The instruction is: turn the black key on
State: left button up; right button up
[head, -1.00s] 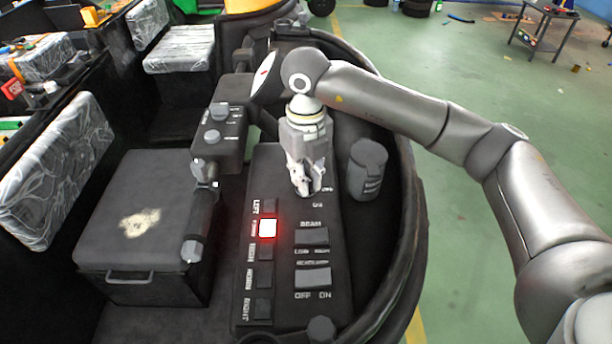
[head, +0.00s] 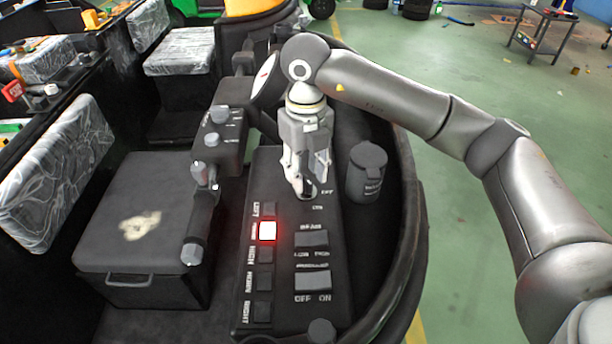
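My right gripper (head: 306,188) points down at the far end of the black control panel (head: 291,262), beside small OFF and ON labels. Its fingers look close together around a small dark spot, but I cannot tell whether they are shut on something. The black key cannot be made out; the fingers cover the panel at that spot. My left gripper is not in view.
The panel has a lit red-rimmed button (head: 267,231), dark buttons and two rocker switches (head: 312,281). A dark cylinder (head: 366,173) stands close right of the gripper. A handlebar (head: 200,215) and a seat box (head: 143,215) are to the left.

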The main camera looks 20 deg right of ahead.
aim_at(306, 178)
notch_tip(306, 178, up, 10)
jog(key=shift+f, duration=0.15)
dwell(0.5)
